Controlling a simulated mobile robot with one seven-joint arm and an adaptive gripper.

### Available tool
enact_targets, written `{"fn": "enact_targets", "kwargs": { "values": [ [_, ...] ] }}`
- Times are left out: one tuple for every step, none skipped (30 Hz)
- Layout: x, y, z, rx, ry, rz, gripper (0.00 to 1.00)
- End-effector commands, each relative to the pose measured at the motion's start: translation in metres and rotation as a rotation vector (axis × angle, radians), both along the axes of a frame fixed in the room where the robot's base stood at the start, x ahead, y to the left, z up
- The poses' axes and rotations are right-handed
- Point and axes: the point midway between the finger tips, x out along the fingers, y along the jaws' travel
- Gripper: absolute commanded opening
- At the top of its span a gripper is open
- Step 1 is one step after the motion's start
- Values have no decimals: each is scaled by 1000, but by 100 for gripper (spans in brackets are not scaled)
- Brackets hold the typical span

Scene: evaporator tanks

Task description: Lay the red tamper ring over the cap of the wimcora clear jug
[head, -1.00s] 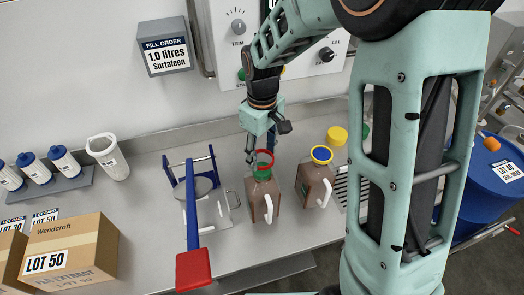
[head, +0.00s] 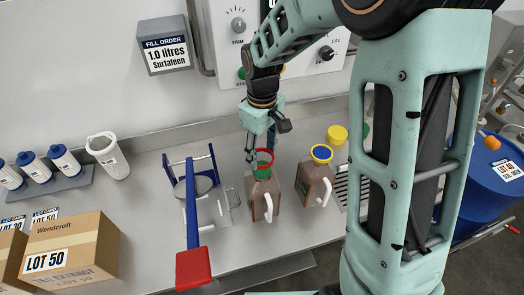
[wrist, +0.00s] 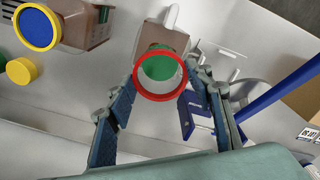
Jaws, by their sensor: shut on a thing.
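My gripper (head: 256,156) is shut on the red ring (wrist: 160,98), with one fingertip at each side of it in the wrist view. The ring is held level, just above a brownish jug (head: 260,199) with a green cap (wrist: 159,64) and a white handle. Through the ring I see part of the green cap; the ring looks above it rather than seated. Whether they touch I cannot tell. A second brownish jug (head: 315,185), with a blue cap (head: 321,152) ringed in yellow, stands to the right. The jugs' names are not readable.
A blue frame stand with a red-ended lever (head: 192,267) stands just left of the green-capped jug. A loose yellow cap (head: 337,135) lies behind the second jug. A cardboard box (head: 75,252) and several blue-capped bottles are further left.

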Motion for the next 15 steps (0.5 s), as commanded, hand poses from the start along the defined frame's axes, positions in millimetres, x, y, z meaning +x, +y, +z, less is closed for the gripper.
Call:
{"fn": "enact_targets", "kwargs": {
  "values": [
    [0,0,-2,0,0,0,40],
    [0,0,-2,0,0,0,40],
    [0,0,-4,0,0,0,40],
    [0,0,-5,0,0,0,40],
    [0,0,-6,-1,1,0,40],
    [0,0,-7,-1,1,0,40],
    [0,0,-8,-1,1,0,40],
    [0,0,-9,-1,1,0,40],
    [0,0,-10,0,1,0,40],
    [0,0,-11,-1,1,0,40],
    [0,0,-12,-1,1,0,40],
    [0,0,-13,0,1,0,40],
    [0,0,-14,0,1,0,40],
    [0,0,-15,0,1,0,40],
    [0,0,-16,0,1,0,40]
  ]
}}
